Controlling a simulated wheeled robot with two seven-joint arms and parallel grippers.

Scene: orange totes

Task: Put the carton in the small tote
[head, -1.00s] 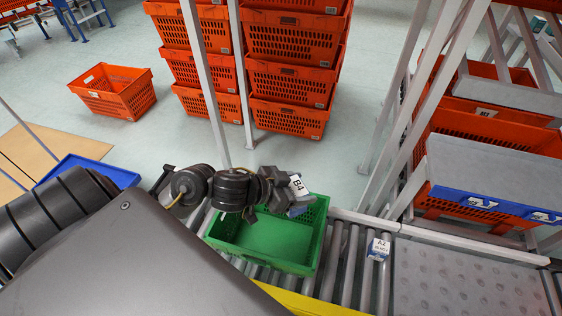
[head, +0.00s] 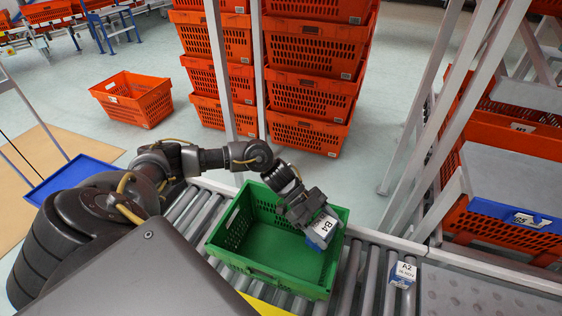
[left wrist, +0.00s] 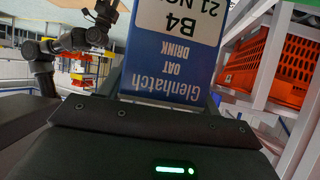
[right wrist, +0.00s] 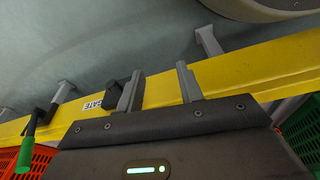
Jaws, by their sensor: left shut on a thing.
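The carton, a blue and white oat drink box with a B4 label, hangs in my left gripper in the head view (head: 322,231). It also shows in the left wrist view (left wrist: 172,65), standing out between the fingers. My left gripper (head: 308,207) is shut on it, tilted down over the right side of the small tote. The small tote is green (head: 240,264) and sits on the roller conveyor; its visible floor is empty. The carton overlaps the tote's right wall in the picture; I cannot tell whether they touch. My right gripper (right wrist: 158,88) is open and empty, seen only in the right wrist view.
Roller conveyor (head: 370,280) runs beside the tote, with an A2 tag (head: 403,274) to its right. White rack posts (head: 221,70) stand behind, before stacked orange totes (head: 308,97). A yellow bar (right wrist: 240,75) crosses behind my right fingers.

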